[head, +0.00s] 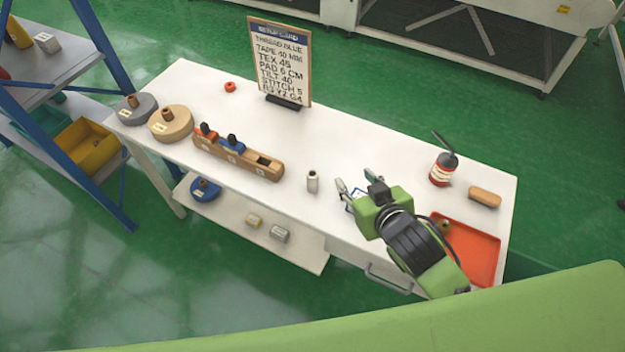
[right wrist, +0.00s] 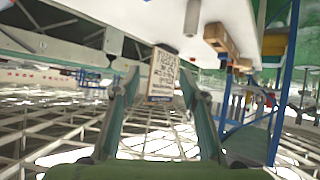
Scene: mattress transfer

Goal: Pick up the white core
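The white core (head: 312,181) is a small pale cylinder with a dark top, standing upright on the white table (head: 345,135) near its front edge. My right gripper (head: 357,183) is open, to the right of the core and apart from it, with nothing visible between its fingers. In the right wrist view, which appears upside down, the core (right wrist: 192,18) is near the top, beyond and above the open fingers (right wrist: 158,82). My left gripper is not in view.
A wooden block with colored spools (head: 238,158) lies left of the core. A sign board (head: 281,62) stands behind. Discs (head: 170,123) sit at the left end.

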